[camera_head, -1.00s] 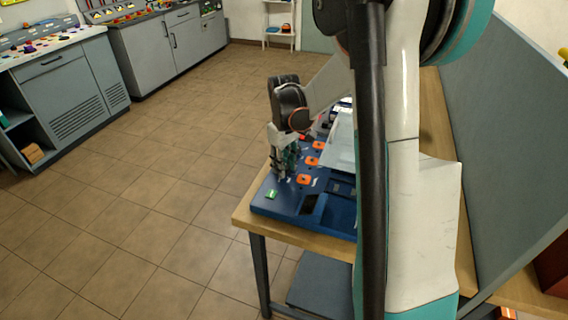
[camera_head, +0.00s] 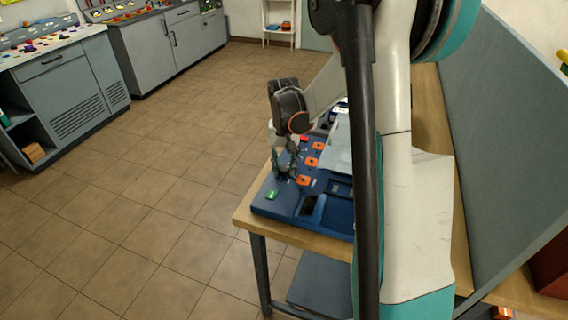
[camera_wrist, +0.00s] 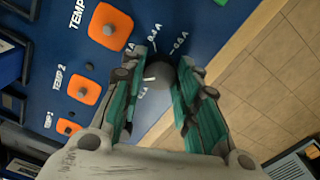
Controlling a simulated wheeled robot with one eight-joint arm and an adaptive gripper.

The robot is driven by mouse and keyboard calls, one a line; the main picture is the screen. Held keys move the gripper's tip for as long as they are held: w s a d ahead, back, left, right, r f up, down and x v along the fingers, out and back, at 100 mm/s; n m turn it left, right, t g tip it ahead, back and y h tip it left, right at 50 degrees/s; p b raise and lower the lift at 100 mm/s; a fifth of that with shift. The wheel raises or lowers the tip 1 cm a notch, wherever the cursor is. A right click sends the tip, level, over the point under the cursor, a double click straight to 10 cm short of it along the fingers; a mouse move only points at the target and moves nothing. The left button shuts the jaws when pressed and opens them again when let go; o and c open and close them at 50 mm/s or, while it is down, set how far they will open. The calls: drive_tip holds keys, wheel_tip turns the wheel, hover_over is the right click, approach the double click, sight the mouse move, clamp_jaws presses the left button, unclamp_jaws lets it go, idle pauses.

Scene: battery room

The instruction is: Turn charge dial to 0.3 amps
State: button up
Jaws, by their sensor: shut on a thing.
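The charge dial (camera_wrist: 160,72) is a dark grey round knob on a blue panel in the wrist view. A short white pointer mark shows on its left side, slanting to the lower left. Labels reading about 0.4 A and 0.5 A are printed above it; other marks at its left and below are partly hidden or too small to read. My gripper (camera_wrist: 160,80) has its two teal-padded fingers on opposite sides of the dial, shut on it. In the head view my gripper (camera_head: 284,172) points down at the panel's left edge and hides the dial.
The blue panel (camera_head: 268,207) lies on a wooden table (camera_head: 242,217). Orange square plates with knobs (camera_wrist: 110,26) sit beside the dial, labelled TEMP. A green piece (camera_head: 272,195) is near the panel's front corner. Tiled floor is open to the left; a grey partition (camera_head: 500,140) stands right.

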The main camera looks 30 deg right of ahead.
sight(284, 167)
drive_tip(key=m, duration=0.4)
drive_tip(key=shift+m+p, duration=0.4)
drive_tip(key=shift+m, duration=1.8)
drive_tip(key=o, duration=1.1)
wheel_tip(284, 167, up, 12)
drive_tip(key=shift+r, duration=0.1)
